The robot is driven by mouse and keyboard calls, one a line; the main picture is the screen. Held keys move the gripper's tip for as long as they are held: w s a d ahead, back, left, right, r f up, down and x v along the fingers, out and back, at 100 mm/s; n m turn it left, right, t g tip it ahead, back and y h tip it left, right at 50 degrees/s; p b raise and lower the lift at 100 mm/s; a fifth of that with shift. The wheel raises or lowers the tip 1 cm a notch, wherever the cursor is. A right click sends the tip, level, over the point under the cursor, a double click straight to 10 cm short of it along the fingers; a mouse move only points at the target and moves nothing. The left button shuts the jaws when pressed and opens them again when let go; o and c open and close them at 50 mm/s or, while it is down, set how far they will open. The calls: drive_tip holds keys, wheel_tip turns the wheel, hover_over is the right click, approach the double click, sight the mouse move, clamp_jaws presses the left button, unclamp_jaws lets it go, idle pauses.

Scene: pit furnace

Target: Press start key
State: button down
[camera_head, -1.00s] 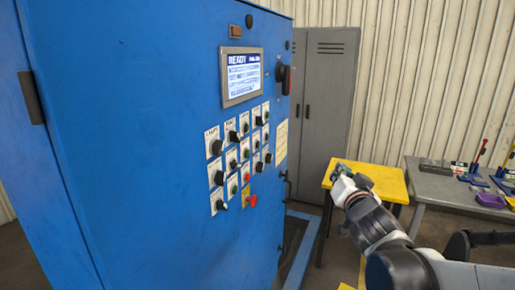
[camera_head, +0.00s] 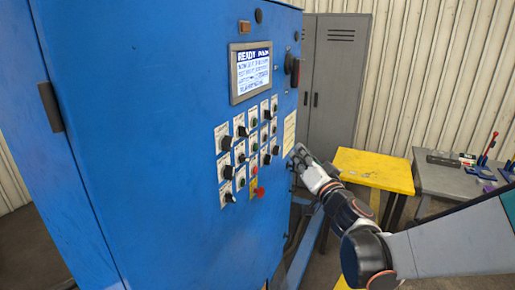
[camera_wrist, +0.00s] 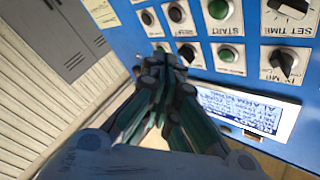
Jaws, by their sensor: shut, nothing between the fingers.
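The START key is a round green button (camera_wrist: 218,9) with an upside-down START label below it, at the top of the wrist view. In the head view the panel labels are too small to tell which green button it is. My gripper (camera_wrist: 160,60) is shut and empty, its fingertips pointing at the panel, left of and below the START key in the wrist view. In the head view my gripper (camera_head: 298,153) is at the right edge of the blue cabinet (camera_head: 150,130). I cannot tell whether the fingertips touch the panel.
A lit screen (camera_head: 251,71) reading READY sits above rows of knobs and buttons. A red button (camera_head: 259,192) is at the panel's lower right. Other buttons lie close around my fingertips. A yellow table (camera_head: 372,168), grey workbench (camera_head: 445,178) and grey locker (camera_head: 337,80) stand right of the cabinet.

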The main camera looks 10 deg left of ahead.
sight(256, 147)
drive_tip(key=w+a, duration=0.3)
drive_tip(key=a, duration=0.5)
drive_tip(key=shift+a, duration=0.15)
drive_tip(key=shift+a, duration=0.1)
idle(1.4)
drive_tip(key=shift+w+a, duration=0.15)
drive_tip(key=shift+a, duration=0.15)
drive_tip(key=shift+w+a, duration=0.15)
drive_tip(key=shift+a, duration=0.2)
idle(0.7)
drive_tip(key=shift+d, duration=0.15)
idle(0.3)
drive_tip(key=shift+s+d+b, duration=0.3)
drive_tip(key=shift+d, duration=0.3)
